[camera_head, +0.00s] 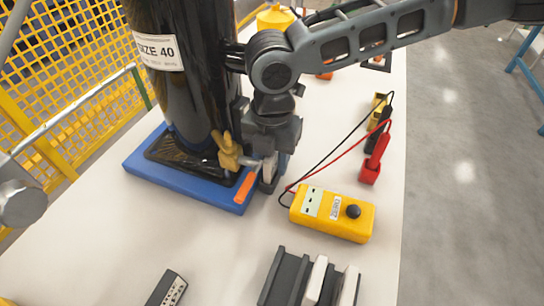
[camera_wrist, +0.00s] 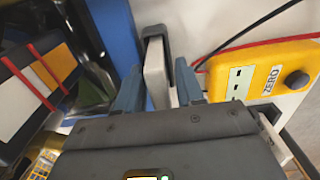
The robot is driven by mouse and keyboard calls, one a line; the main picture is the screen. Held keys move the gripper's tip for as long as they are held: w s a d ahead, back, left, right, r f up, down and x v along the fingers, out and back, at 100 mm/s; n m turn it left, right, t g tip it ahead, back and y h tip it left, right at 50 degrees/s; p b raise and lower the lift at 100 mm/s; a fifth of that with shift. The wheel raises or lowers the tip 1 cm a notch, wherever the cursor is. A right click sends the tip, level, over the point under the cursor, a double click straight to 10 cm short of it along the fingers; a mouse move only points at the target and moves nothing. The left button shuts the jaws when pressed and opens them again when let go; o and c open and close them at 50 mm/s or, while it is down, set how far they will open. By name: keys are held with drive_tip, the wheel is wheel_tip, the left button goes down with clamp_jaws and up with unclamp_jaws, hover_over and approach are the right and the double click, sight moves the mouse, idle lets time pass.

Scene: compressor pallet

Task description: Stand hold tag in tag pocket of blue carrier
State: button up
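The blue carrier (camera_head: 180,184) lies on the pale table under a black cylinder marked SIZE 40. An orange strip (camera_head: 244,188) marks its front right corner. My gripper (camera_head: 270,172) points down just right of that corner, close to the carrier's edge. In the wrist view a pale upright tag (camera_wrist: 155,78) with a dark cap or frame around its top stands between my two fingers (camera_wrist: 160,85), which appear to press on it from both sides. The tag pocket is not clearly seen, so I cannot tell whether the tag is inside it.
A dark rack with pale plates (camera_head: 316,281) stands at the front. A yellow mesh fence (camera_head: 75,70) is at left.

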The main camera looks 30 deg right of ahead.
drive_tip(key=shift+o, duration=0.5)
wheel_tip(320, 180, up, 12)
drive_tip(key=shift+r+p, duration=0.2)
drive_tip(key=shift+p, duration=0.6)
